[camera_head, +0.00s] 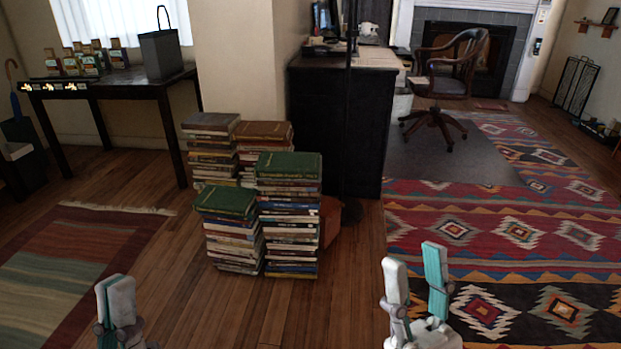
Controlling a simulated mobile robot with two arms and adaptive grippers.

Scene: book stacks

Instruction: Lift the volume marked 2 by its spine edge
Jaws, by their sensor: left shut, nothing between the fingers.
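Several tall stacks of books stand close together on the wood floor. The front right stack (288,225) has a green book (289,166) on top, and the shorter front left stack (233,245) has another green book (226,200) on top. Behind them are a stack topped by a grey-brown book (210,122) and one topped by a reddish-brown book (262,131). I cannot read a 2 on any volume. My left gripper (117,283) is shut and empty at the lower left, apart from the stacks. My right gripper (416,256) is open and empty, right of the stacks.
A black desk (335,130) stands just behind the stacks on the right. A dark table (125,80) is at the back left. Patterned rugs lie left (75,260) and right (500,245). A wooden chair (450,70) stands further back. Bare floor (215,310) is clear before the stacks.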

